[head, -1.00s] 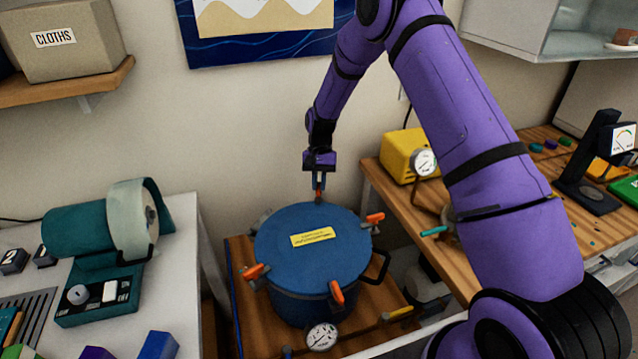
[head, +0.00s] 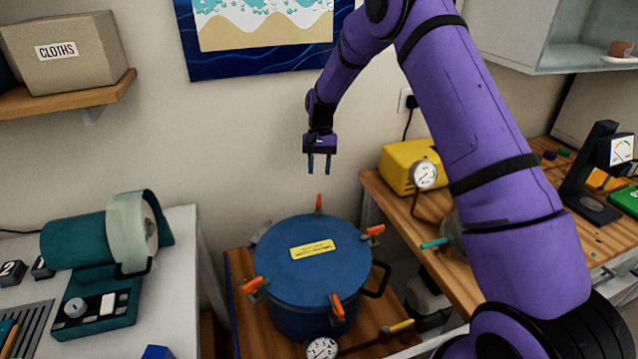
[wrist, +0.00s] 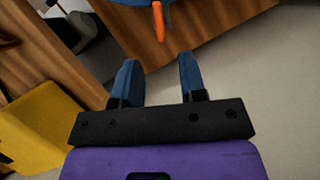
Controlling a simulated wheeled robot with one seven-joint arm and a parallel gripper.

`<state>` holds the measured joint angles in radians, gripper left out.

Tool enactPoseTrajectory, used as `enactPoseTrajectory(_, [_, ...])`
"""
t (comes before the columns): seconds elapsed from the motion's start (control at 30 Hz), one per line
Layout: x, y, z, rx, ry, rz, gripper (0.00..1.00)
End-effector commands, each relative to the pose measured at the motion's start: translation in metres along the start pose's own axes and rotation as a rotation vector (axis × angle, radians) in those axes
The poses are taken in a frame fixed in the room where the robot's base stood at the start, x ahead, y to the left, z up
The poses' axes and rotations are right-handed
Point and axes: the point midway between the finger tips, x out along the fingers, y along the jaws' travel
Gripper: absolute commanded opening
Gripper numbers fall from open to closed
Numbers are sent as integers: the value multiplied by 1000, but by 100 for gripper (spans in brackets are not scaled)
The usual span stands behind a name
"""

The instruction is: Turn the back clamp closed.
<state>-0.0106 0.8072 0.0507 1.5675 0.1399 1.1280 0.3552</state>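The blue pressure pot (head: 313,262) stands on a low wooden surface, with a yellow label on its lid. Several orange-handled clamps sit around its rim. The back clamp (head: 319,203) is at the lid's far edge, its handle upright in the head picture. My gripper (head: 319,169) is above the back clamp, fingers open, empty and apart from it. In the wrist view the back clamp's orange handle (wrist: 159,22) shows beyond the gap between my open fingers (wrist: 158,68). The clamp's base is hard to make out.
A gauge (head: 321,347) and a pipe are at the pot's front. A yellow box (head: 404,165) and gauge stand on the right bench. A teal machine (head: 97,235) stands on the left table. The wall is close behind the pot.

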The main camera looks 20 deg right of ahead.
Motion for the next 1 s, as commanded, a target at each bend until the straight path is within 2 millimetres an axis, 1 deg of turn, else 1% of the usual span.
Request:
enactPoseTrajectory(0.03, [-8, 0, 0, 0, 1, 0, 38])
enactPoseTrajectory(0.1, [-15, 0, 0, 0, 2, -1, 38])
enactPoseTrajectory(0.2, [-22, 0, 0, 0, 0, 0, 38])
enactPoseTrajectory(0.7, [-24, 0, 0, 0, 0, 0, 38])
enactPoseTrajectory(0.77, [-27, 1, 2, -2, 4, 0, 38])
enactPoseTrajectory(0.87, [-40, 3, 11, -11, 23, -4, 38])
enactPoseTrajectory(0.97, [-63, 9, 29, -30, 59, -8, 38])
enactPoseTrajectory(1.0, [-74, 12, 38, -39, 77, -11, 38])
